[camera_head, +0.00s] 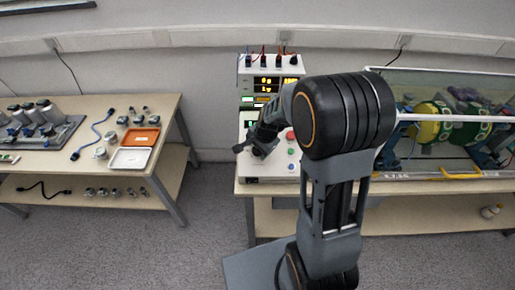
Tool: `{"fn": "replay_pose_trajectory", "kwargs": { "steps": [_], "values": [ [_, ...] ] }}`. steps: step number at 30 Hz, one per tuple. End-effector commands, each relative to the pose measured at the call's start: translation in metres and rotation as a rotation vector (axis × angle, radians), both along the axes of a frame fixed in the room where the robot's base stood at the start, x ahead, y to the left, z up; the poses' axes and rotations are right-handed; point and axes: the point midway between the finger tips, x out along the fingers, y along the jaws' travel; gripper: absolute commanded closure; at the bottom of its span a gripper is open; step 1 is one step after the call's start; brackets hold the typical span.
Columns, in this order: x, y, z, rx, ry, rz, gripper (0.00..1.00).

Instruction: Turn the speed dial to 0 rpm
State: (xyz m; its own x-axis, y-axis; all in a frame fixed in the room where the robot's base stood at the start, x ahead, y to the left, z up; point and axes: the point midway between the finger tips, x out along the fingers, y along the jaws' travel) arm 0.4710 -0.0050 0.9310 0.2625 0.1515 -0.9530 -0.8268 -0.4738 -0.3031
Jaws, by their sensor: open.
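The control unit (246,174) stands at the left end of the right-hand bench, a pale box with yellow lit digits (267,81) on its upper face, too small to read surely. A red button (290,136) and a green button (291,151) show on its sloped panel. My gripper (247,149) is open, at the left part of this panel, close over it. The speed dial cannot be made out; my gripper and arm cover part of the panel. I cannot tell whether the jaws touch anything.
A clear-walled enclosure (440,85) with a green and yellow drum rig (428,131) stands right of my arm. A yellow handle (461,172) lies at its front. The left table (60,170) holds an orange tray (140,138), a white tray (130,158) and metal parts. Floor between the benches is clear.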

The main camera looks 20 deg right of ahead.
Motion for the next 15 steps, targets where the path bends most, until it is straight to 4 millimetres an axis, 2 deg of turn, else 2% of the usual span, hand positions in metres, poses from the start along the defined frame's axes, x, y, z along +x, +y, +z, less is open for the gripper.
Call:
{"fn": "replay_pose_trajectory", "kwargs": {
  "steps": [11, 15],
  "values": [
    [0.0013, 0.0006, -0.0041, -0.001, -0.001, 0.001, 0.33],
    [0.0012, 0.0006, -0.0040, -0.001, -0.001, 0.001, 0.45]
  ]
}}
